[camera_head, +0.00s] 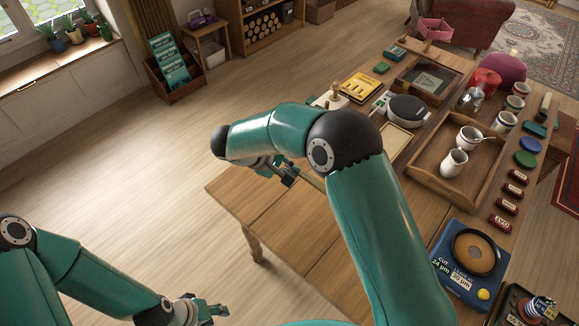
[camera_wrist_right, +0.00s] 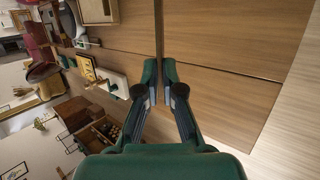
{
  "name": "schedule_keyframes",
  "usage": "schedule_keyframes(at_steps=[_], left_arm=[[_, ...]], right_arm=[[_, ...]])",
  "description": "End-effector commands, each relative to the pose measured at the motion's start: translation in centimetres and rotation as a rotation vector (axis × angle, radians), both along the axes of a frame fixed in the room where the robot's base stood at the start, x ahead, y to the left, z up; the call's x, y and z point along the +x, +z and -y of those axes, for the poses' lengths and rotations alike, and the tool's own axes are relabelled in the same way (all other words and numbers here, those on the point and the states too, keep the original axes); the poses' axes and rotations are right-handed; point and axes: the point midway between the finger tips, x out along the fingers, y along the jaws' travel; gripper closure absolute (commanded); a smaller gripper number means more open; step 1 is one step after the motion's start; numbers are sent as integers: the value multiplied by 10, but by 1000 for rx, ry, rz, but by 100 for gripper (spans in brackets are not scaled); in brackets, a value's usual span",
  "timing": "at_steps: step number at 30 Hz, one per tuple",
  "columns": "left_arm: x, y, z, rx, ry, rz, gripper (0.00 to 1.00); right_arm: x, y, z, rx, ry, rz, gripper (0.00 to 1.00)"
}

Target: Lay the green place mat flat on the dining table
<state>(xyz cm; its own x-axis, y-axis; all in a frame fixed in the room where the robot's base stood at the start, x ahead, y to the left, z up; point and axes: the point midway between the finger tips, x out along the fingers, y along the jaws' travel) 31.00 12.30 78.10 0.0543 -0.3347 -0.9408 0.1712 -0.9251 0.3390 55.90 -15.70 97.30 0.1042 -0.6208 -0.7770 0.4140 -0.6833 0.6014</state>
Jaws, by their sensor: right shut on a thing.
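My right gripper (camera_head: 287,178) hangs above the near left part of the wooden dining table (camera_head: 285,222). In the right wrist view its fingers (camera_wrist_right: 160,88) are nearly together. They are shut on a thin thing seen edge-on, a narrow dark strip (camera_wrist_right: 158,35) running up from the fingertips. Its face and colour do not show. I cannot make out a green place mat in either view; my right arm covers part of the table. My left gripper (camera_head: 214,308) is low over the floor, apart from the table; its opening is unclear.
The near left tabletop is bare. A wooden tray (camera_head: 411,168) with white cups, a blue box (camera_head: 440,262), a dark round device (camera_head: 408,109), a yellow box (camera_head: 362,88) and small red boxes fill the table's right and far parts. Open floor lies left of the table.

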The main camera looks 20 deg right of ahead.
Motion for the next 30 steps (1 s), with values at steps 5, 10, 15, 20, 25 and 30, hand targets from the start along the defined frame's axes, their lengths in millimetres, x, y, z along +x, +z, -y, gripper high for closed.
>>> schedule_keyframes(at_steps=[5,10,15,20,25,30], left_arm=[[0,0,0,0,0,0,60],[0,0,0,0,0,0,60],[0,0,0,0,0,0,60],[0,0,0,0,0,0,60],[0,0,0,0,0,0,60],[0,0,0,0,0,0,60]], right_arm=[[-1,-15,-1,-1,1,-3,100],[0,-29,-1,-2,3,-3,100],[0,-41,-2,-1,4,-3,100],[0,-49,-3,-1,5,-1,100],[1,-53,-3,-1,5,0,100],[0,-54,-3,-1,5,0,100]])
